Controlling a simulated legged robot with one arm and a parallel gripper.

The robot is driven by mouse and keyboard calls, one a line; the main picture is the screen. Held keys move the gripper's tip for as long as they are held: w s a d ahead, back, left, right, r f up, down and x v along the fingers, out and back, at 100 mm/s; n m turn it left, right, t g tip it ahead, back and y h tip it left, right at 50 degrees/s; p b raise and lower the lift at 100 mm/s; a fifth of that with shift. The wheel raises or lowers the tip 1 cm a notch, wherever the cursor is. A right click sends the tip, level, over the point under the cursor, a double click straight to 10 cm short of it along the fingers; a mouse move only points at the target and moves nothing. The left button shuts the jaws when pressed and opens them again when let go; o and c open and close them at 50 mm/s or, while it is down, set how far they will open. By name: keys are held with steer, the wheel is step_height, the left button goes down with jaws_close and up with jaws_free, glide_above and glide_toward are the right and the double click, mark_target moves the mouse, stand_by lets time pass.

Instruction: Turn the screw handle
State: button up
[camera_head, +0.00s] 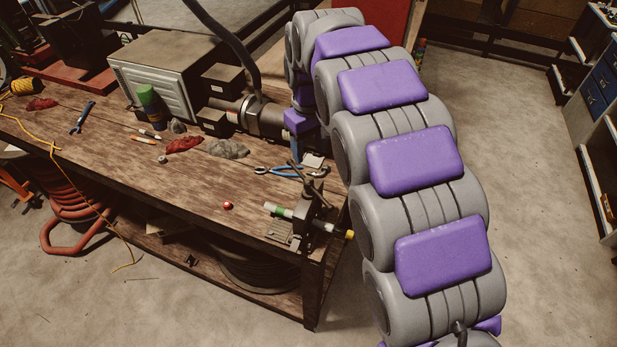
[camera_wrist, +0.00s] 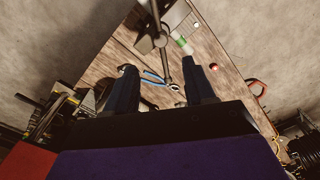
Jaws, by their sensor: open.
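The hose crimper (camera_head: 312,208) is a dark clamp at the near right corner of the wooden bench, with a green-and-white hose piece (camera_head: 279,210) through it. Its dark screw handle (camera_head: 304,179) rises at its top. In the wrist view the screw handle (camera_wrist: 165,62) is a thin bar with a round knob, lying between the two finger lines. My gripper (camera_wrist: 159,68) is open, with dark fingers spread to either side of the bar. No contact shows, and I cannot tell the depth gap.
Blue-handled pliers (camera_head: 285,171) lie on the bench (camera_head: 190,190) behind the crimper. A red button-like piece (camera_head: 228,205) lies to its left. A motor (camera_head: 262,117) and a grey box (camera_head: 165,75) stand farther back. Open floor lies to the right.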

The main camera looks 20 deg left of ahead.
mark_target(309, 180)
step_height(309, 180, down, 11)
steer(key=shift+f, duration=0.1)
stand_by(0.4)
jaws_close()
stand_by(0.4)
